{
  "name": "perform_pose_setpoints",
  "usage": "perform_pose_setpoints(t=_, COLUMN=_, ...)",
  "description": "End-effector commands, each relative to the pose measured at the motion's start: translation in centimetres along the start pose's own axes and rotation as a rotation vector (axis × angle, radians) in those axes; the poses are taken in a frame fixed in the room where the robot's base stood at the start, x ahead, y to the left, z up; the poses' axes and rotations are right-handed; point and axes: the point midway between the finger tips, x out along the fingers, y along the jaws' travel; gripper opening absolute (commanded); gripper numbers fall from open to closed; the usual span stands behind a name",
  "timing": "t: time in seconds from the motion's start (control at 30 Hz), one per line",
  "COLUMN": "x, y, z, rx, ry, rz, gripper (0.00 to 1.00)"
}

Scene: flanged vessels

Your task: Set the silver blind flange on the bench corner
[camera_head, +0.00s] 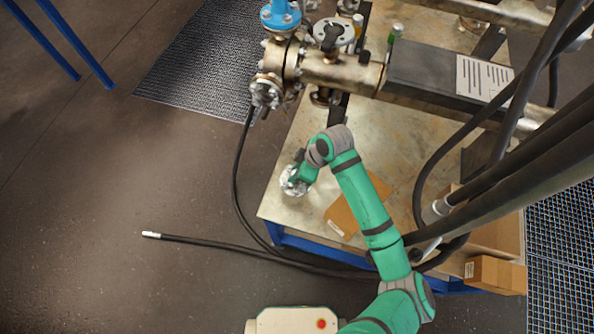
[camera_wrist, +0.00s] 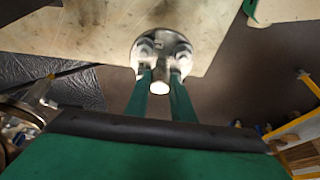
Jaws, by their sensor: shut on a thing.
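The silver blind flange (camera_head: 293,187) is a round metal disc with bolt holes, at the bench's left edge near its front corner in the head view. In the wrist view the flange (camera_wrist: 178,43) overlaps the bench edge, with dark floor beyond. My gripper (camera_wrist: 160,74) is shut on the flange's central stub, its two green fingers on either side. In the head view my gripper (camera_head: 300,178) partly covers the flange. The bench (camera_head: 272,205) has a worn tan top, and its front left corner is bare. I cannot tell whether the flange touches the bench top.
A brown cardboard piece (camera_head: 347,212) lies on the bench right of the flange. Flanged pipework (camera_head: 335,72) stands at the back. A black hose (camera_head: 237,185) hangs past the bench's left side to the floor. Cardboard boxes (camera_head: 495,273) stand at the right.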

Motion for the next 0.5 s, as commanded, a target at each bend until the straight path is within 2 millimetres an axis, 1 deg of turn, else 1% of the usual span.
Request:
perform_pose_setpoints(t=0.37, x=2.8, y=0.0, z=1.0, rx=0.000, ry=0.002, rz=0.000, gripper=0.00)
perform_pose_setpoints(t=0.5, x=3.9, y=0.0, z=1.6, rx=0.004, ry=0.001, rz=0.001, gripper=0.00)
